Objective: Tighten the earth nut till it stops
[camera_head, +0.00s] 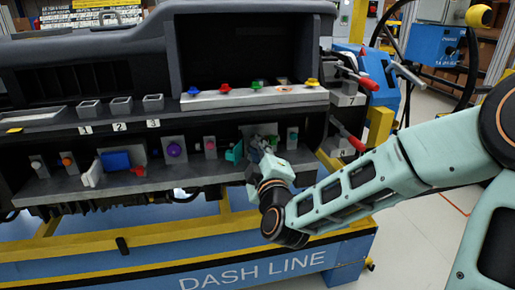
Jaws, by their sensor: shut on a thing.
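My gripper (262,150) is at the lower ledge of the dashboard module, right of its middle, in front of a small grey plate with green on it. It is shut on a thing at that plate. The gripper and wrist hide most of this thing, and I take it to be the earth nut. Its thread and how far it is seated cannot be seen.
A teal part (235,152) stands close on the left of my gripper, and a plate with a teal knob (292,138) close on the right. Further left are a purple knob (174,150) and a blue block (116,161). Red-handled levers (350,139) stick out at right.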

